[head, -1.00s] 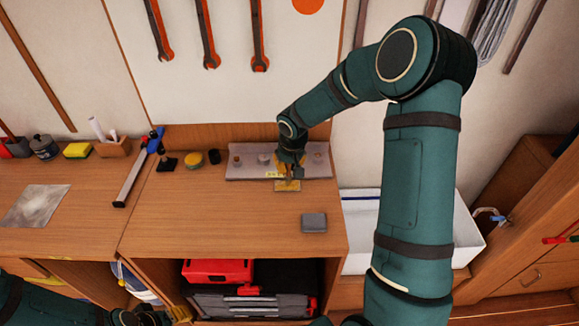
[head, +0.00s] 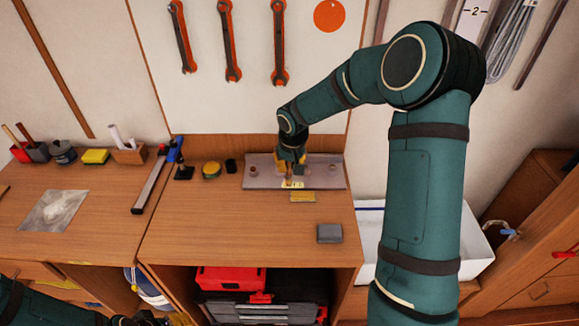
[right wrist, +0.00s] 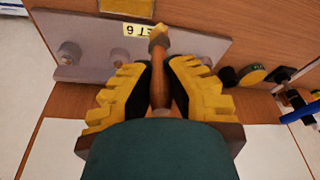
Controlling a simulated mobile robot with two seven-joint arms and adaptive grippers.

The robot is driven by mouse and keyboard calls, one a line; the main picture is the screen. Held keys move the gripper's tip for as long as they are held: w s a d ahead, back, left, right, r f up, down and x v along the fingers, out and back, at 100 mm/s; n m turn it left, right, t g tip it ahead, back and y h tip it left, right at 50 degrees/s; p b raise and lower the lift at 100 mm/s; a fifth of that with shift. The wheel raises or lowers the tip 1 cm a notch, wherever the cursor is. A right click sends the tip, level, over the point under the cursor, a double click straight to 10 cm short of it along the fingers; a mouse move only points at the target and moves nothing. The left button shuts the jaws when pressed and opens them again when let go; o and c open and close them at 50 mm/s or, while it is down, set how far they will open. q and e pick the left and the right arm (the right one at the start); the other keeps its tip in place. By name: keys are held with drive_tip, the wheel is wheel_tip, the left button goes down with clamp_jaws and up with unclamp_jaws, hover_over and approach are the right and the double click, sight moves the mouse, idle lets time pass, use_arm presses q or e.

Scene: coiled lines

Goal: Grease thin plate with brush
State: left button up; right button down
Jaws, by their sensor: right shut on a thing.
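My right gripper (right wrist: 156,85) is shut on a wooden-handled tool with a pale yellow tip (right wrist: 158,35), which looks like the brush. In the head view the right gripper (head: 291,172) is at the grey-mauve rack (head: 322,182) at the back of the bench and hides what it holds. I cannot tell whether the brush touches the rack. A thin brass-coloured plate (head: 303,197) lies flat on the wood just in front of the rack; its edge shows in the right wrist view (right wrist: 126,6). My left gripper is mostly cut off at the bottom left; its fingers are unclear.
A grey block (head: 329,233) lies near the bench's right edge. A yellow-green tin (head: 211,169) and a long-handled tool (head: 152,182) lie left. The front middle of the bench is clear.

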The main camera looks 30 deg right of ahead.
drive_tip(key=shift+r+p, duration=0.75)
drive_tip(key=shift+r, duration=0.75)
